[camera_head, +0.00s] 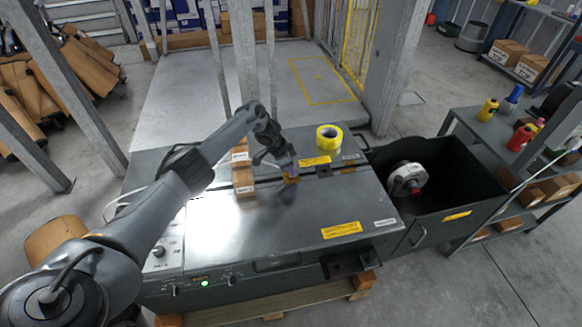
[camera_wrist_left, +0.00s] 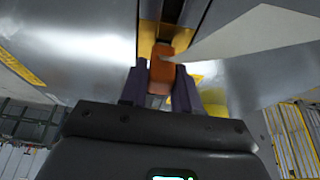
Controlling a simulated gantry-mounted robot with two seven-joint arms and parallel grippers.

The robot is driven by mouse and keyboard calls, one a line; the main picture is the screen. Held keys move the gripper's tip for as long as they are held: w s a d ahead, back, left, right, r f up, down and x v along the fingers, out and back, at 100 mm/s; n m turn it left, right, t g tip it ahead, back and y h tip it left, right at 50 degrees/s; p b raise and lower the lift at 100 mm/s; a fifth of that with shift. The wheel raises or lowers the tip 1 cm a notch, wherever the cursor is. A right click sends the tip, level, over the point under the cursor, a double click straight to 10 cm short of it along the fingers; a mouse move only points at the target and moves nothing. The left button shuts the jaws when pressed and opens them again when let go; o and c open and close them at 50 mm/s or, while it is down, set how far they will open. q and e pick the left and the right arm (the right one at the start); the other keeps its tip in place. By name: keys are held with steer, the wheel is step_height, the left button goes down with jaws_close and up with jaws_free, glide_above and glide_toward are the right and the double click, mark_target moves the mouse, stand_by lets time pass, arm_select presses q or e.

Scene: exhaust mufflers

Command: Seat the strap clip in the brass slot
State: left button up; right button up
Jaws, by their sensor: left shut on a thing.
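My left gripper (camera_head: 288,170) reaches in over the middle of the grey metal machine top. In the left wrist view its two purple-grey fingers (camera_wrist_left: 160,88) are shut on the orange strap clip (camera_wrist_left: 161,68), whose hooked end sticks out past the fingertips. The brass slot (camera_wrist_left: 149,38) lies just beyond the clip, at the end of a dark groove. The clip overlaps the brass in that view; I cannot tell whether they touch. In the head view a small brass-orange patch (camera_head: 291,180) shows under the fingertips. My right gripper is not in view.
On the machine top (camera_head: 330,205), a yellow tape roll (camera_head: 329,137) stands behind the gripper. Small cardboard boxes (camera_head: 243,180) stand just left of it. A dark open bin (camera_head: 455,180) with a white reel (camera_head: 405,178) is at the right. The front of the top is clear.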

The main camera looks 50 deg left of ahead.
arm_select(q)
steer(key=shift+f+b, duration=0.4)
steer(key=shift+f, duration=0.1)
stand_by(0.4)
steer(key=o, duration=1)
steer(key=shift+o, duration=0.2)
steer(key=shift+r, duration=0.1)
steer(key=shift+s+a+r+p, duration=0.1)
steer(key=shift+s+r+p, duration=0.05)
steer(key=shift+r+p, duration=0.35)
steer(key=p+v, duration=0.3)
steer(key=v, duration=0.6)
steer(key=shift+s+r+p, duration=0.15)
steer(key=shift+r+p, duration=0.15)
steer(key=shift+p, duration=0.1)
steer(key=shift+a, duration=0.1)
